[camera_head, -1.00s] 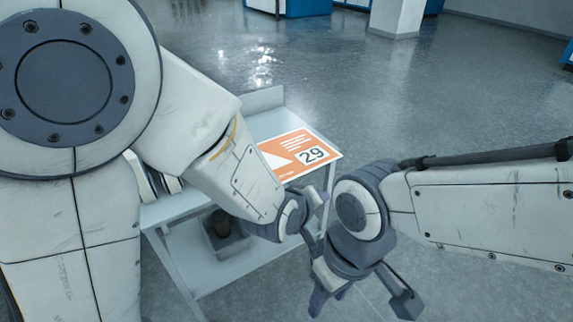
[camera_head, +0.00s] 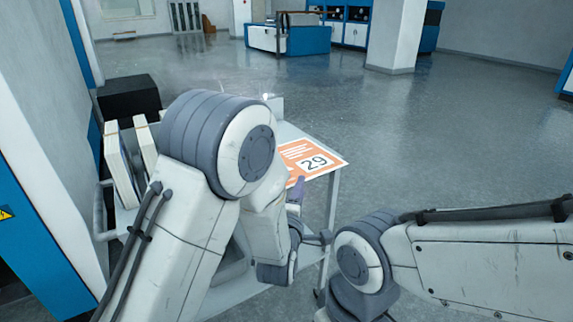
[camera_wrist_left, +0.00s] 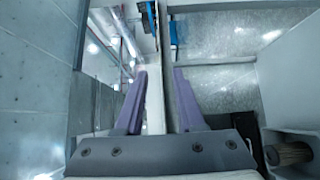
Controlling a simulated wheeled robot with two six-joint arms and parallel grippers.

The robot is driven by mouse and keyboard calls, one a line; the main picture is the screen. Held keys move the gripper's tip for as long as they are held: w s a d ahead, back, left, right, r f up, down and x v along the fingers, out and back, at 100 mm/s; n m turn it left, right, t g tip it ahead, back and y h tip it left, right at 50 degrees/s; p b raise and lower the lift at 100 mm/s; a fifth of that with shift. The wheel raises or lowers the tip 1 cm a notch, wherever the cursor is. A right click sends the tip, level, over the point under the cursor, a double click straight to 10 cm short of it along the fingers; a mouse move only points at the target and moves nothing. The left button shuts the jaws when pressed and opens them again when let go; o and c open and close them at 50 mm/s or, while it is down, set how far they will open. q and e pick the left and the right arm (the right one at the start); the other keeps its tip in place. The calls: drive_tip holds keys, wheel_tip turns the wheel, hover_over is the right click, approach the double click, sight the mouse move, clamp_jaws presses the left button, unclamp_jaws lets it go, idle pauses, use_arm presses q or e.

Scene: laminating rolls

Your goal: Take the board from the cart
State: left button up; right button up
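My left arm hides part of the board and cart. My left gripper (camera_head: 297,192) is at the board's near edge, with one purple finger showing. In the left wrist view, the two purple fingers (camera_wrist_left: 160,100) stand apart, with a thin pale edge (camera_wrist_left: 155,100), apparently the board's, between them. A gap shows beside the right finger. My right wrist is at the bottom centre; its gripper is below the picture.
White upright panels (camera_head: 122,165) stand at the cart's left end, with a black box (camera_head: 130,97) behind. A blue cabinet (camera_head: 35,225) borders the left. Open floor (camera_head: 450,130) lies to the right, with a white pillar (camera_head: 395,35) farther back.

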use_arm(q)
drive_tip(key=w, duration=0.5)
drive_tip(key=shift+w+d+f, duration=0.1)
drive_tip(key=shift+d, duration=0.25)
drive_tip(key=shift+c, duration=0.3)
clamp_jaws()
idle(0.8)
